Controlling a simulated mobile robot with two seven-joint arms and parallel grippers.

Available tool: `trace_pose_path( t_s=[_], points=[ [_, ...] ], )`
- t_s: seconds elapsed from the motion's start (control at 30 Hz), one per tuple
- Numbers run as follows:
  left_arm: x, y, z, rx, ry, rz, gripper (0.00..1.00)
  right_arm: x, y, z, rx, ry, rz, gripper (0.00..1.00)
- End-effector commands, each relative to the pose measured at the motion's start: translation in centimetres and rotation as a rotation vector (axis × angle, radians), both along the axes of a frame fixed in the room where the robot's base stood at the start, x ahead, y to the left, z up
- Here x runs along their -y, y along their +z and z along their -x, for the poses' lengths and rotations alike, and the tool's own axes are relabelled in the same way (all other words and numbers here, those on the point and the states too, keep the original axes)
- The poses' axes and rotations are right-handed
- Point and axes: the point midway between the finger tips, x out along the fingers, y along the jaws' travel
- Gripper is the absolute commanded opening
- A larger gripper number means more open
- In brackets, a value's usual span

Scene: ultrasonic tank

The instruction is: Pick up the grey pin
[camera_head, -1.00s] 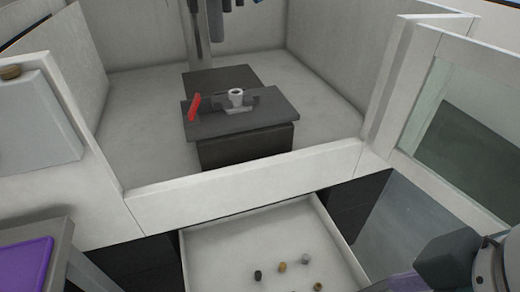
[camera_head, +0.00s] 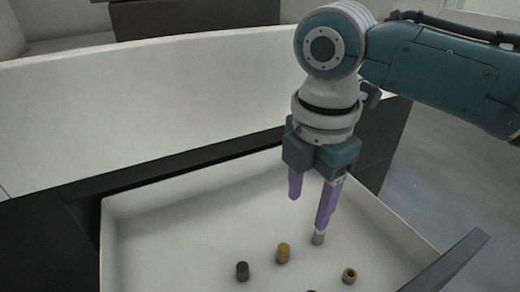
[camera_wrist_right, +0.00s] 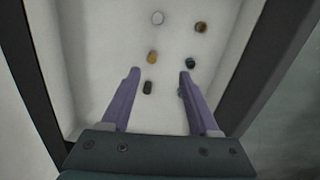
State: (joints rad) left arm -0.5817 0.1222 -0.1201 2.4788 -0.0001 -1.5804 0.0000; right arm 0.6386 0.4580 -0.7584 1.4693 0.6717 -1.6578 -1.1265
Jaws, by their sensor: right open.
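The grey pin (camera_head: 318,238) stands in the white drawer, light grey, just below a fingertip of my right gripper (camera_head: 308,212) in the head view. In the right wrist view, a pale round pin (camera_wrist_right: 157,18) near the top, beyond the fingertips, appears to be the same one. My right gripper (camera_wrist_right: 161,73) is open and empty, its purple fingers pointing down over the drawer. Whether a finger touches the pin is hard to tell; the wrist view shows it apart. My left gripper is not in view.
A near-black pin (camera_head: 242,271) and a gold pin (camera_head: 283,253) stand in line with the grey one. A brass-topped pin (camera_head: 349,275) stands nearer right. A dark teal pin (camera_wrist_right: 190,62) shows in the wrist view. The white drawer (camera_head: 150,230) has raised walls.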

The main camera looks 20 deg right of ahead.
Motion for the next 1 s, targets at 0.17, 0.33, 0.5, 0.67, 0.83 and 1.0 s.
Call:
trace_pose_path(
  t_s=[0.17, 0.33, 0.5, 0.67, 0.83, 1.0],
  points=[
    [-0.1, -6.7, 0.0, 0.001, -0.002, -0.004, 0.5, 3.4, -4.4, -2.4, -0.024, 0.08, 0.066, 0.61],
    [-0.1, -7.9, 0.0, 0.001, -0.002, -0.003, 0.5, 4.7, -4.8, -3.2, -0.035, 0.111, 0.085, 0.61],
    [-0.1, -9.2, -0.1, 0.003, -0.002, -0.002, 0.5, 4.9, -6.6, -3.2, -0.038, 0.114, 0.084, 0.61],
    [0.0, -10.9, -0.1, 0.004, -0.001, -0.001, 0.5, 5.2, -9.0, -3.2, -0.038, 0.113, 0.084, 0.61],
    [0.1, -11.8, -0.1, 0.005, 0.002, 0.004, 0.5, 5.4, -10.2, -3.1, -0.036, 0.113, 0.085, 0.61],
    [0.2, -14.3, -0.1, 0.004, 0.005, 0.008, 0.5, 5.9, -12.9, -2.6, -0.036, 0.113, 0.085, 0.61]
  ],
)
